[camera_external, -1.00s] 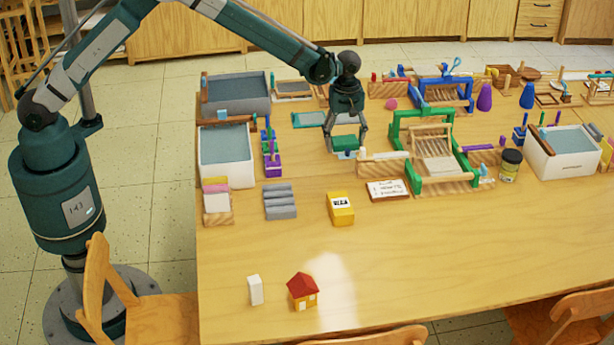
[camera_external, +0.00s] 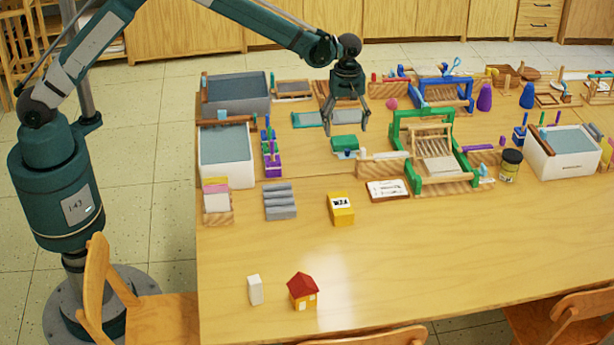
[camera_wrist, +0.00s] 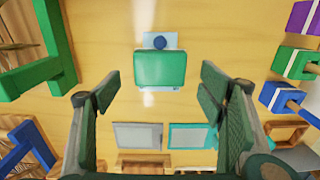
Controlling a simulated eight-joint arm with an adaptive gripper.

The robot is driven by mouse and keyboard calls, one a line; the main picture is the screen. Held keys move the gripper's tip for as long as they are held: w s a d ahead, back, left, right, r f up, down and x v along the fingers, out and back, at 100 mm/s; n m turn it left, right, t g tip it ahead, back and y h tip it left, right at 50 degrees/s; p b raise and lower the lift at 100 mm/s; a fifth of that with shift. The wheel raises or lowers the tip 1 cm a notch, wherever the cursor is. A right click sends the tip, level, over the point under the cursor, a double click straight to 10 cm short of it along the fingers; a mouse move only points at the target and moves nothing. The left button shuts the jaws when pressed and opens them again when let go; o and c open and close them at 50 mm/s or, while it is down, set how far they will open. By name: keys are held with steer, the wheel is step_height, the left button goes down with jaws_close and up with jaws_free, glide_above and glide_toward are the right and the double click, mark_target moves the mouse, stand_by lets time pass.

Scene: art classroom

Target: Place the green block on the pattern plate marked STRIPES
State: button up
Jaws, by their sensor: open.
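The green block (camera_external: 345,142) lies on the table in front of my gripper. In the wrist view the green block (camera_wrist: 160,69) covers part of a pale blue plate or card (camera_wrist: 152,37) with a dark blue round spot. A teal plate (camera_external: 306,119) and a grey plate (camera_wrist: 137,135) lie side by side behind the block; the teal plate also shows in the wrist view (camera_wrist: 193,136). I cannot read STRIPES on any plate. My gripper (camera_external: 346,127) is open and empty, above and slightly behind the block, its fingers (camera_wrist: 160,96) spread wide and apart from it.
A green-framed loom (camera_external: 434,150) stands close on the right. Purple and blue peg pieces (camera_external: 271,155) and a white tray (camera_external: 227,160) stand left. A yellow box (camera_external: 341,208) and a small sign (camera_external: 388,190) lie in front. The front table middle is clear.

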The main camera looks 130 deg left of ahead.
mark_target(345, 140)
step_height(345, 140, up, 6)
steer(key=shift+r+p, duration=0.2)
steer(key=shift+p, duration=0.15)
stand_by(0.6)
stand_by(0.3)
